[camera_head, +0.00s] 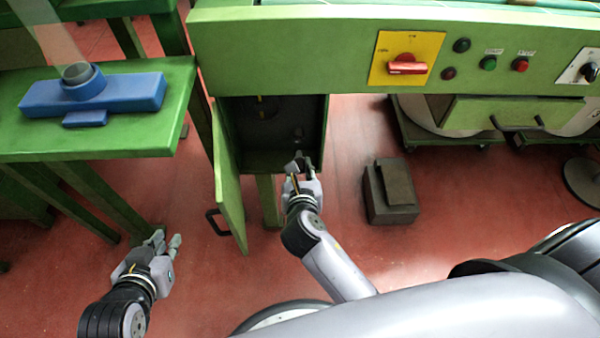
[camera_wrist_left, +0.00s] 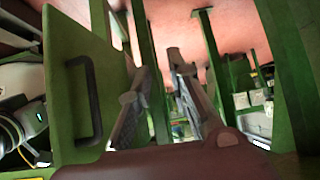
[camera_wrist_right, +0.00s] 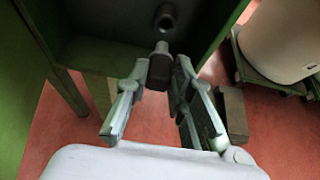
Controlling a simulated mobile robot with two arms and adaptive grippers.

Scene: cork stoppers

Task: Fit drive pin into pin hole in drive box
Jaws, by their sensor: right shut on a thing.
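The drive box (camera_head: 260,158) is an open dark cabinet under the green machine, with its door (camera_head: 228,180) swung open. My right gripper (camera_head: 298,175) is at the box opening. In the right wrist view (camera_wrist_right: 160,78) its fingers are closed around the drive pin (camera_wrist_right: 160,68), a dark block with a lighter round tip pointing into the box. The pin hole (camera_wrist_right: 166,17) is a round grey socket on the box's inner wall, ahead of the tip; a gap shows between them. My left gripper (camera_head: 168,243) is low, left of the door; its fingers stand apart and empty in the left wrist view (camera_wrist_left: 165,75).
The door handle (camera_wrist_left: 88,100) is close to my left gripper. A green table (camera_head: 110,140) with a blue fixture (camera_head: 120,95) stands left. A dark block (camera_head: 391,205) lies on the red floor right of my right arm.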

